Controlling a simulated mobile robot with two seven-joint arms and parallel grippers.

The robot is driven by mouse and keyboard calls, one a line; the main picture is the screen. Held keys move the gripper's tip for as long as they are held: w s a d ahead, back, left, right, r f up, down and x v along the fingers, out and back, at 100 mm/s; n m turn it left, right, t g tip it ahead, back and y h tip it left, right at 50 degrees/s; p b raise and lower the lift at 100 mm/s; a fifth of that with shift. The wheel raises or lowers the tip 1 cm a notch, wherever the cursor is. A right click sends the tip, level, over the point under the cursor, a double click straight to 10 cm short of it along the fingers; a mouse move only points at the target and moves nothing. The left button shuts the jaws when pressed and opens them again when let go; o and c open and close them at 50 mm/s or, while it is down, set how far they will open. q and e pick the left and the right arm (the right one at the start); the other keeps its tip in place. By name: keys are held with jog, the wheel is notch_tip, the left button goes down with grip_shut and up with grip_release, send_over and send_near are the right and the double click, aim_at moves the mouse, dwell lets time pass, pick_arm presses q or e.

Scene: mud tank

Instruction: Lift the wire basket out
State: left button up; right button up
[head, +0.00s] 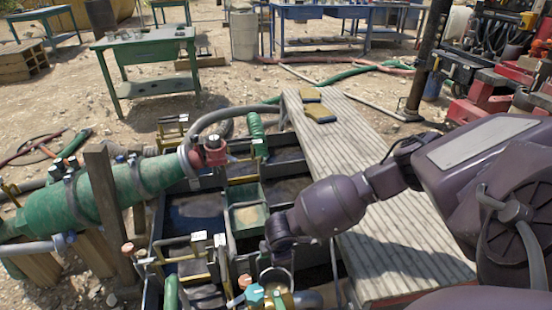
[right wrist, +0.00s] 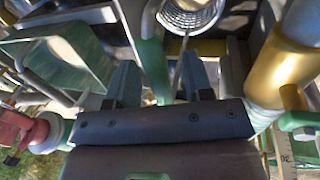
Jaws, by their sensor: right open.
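The wire basket (right wrist: 192,14) shows at the top of the right wrist view as a pale round mesh cup, cut off by the frame edge. A thin grey rod runs from it down toward my right gripper (right wrist: 160,78). The gripper's two dark fingers stand apart, open, with the basket beyond the fingertips. I cannot tell whether the rod lies between the fingers or behind them. In the head view the purple right arm reaches in from the right, and its wrist is low over the tank (head: 168,240). The basket is not clear there. My left gripper is not in view.
A green upright pipe (right wrist: 153,68) and a yellow cylinder (right wrist: 275,72) stand close around the right gripper. A green box (head: 247,216) sits in the tank. A grey plank walkway (head: 365,190) runs along the right side. A large green cylinder (head: 95,198) lies at left.

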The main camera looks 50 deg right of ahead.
jog(key=shift+f, duration=0.1)
dwell(0.3)
grip_shut()
dwell(1.3)
